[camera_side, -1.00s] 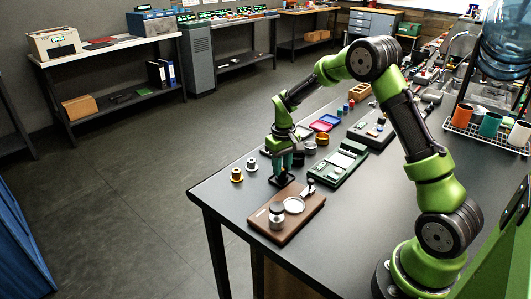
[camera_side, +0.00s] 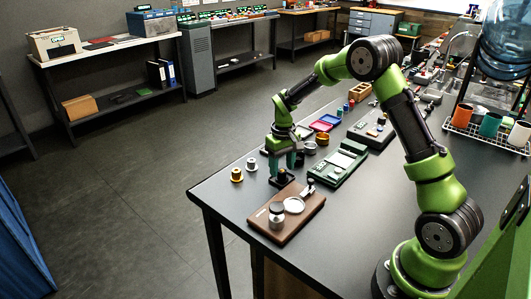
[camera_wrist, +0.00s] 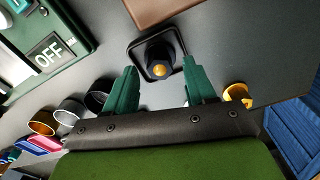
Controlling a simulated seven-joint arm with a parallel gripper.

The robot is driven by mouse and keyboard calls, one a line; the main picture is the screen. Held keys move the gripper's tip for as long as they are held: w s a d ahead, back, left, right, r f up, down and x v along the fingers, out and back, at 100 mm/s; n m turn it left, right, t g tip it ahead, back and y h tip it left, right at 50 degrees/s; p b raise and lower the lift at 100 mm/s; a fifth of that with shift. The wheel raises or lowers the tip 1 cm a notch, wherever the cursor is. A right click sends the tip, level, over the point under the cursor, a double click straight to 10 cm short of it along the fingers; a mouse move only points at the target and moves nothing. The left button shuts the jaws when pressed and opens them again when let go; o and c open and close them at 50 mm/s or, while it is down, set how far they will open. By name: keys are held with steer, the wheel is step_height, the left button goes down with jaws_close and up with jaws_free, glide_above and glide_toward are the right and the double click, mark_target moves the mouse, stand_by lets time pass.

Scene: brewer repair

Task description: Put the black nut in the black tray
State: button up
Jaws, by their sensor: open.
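The black nut (camera_wrist: 160,55), dark with a gold centre, sits inside the rim of the small black tray (camera_wrist: 180,42) in the wrist view. The tray (camera_side: 283,184) lies on the table behind the brown base in the side view. My gripper (camera_wrist: 160,84) is open, with its green fingers apart on either side of the nut and clear of it. In the side view my gripper (camera_side: 286,172) points down over the tray. The nut is hard to make out there between the fingers.
A brown base (camera_side: 295,228) with round metal parts stands in front of the tray. A green device (camera_side: 340,165) marked OFF (camera_wrist: 50,55) is to the right. Gold (camera_side: 237,175) and silver (camera_side: 252,165) parts stand at the left near the table edge. Small round containers (camera_wrist: 72,110) stand behind.

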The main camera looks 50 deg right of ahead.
mark_target(282, 170)
steer(key=s+a+r+t, duration=0.1)
steer(key=s+a+r, duration=0.1)
steer(key=r, duration=0.7)
steer(key=s+a+r+t, duration=0.1)
steer(key=a+r, duration=0.1)
steer(key=r, duration=0.6)
steer(key=s+a+r+t+y, duration=0.1)
steer(key=s+a+r+t, duration=0.1)
steer(key=s+a, duration=0.4)
steer(key=s+a+r+m+t+y, duration=0.1)
steer(key=s+a, duration=0.4)
steer(key=s, duration=0.7)
steer(key=shift+s+a+r+t, duration=0.35)
steer(key=shift+r+t, duration=0.3)
steer(key=shift+t, duration=0.45)
steer(key=shift+w, duration=0.1)
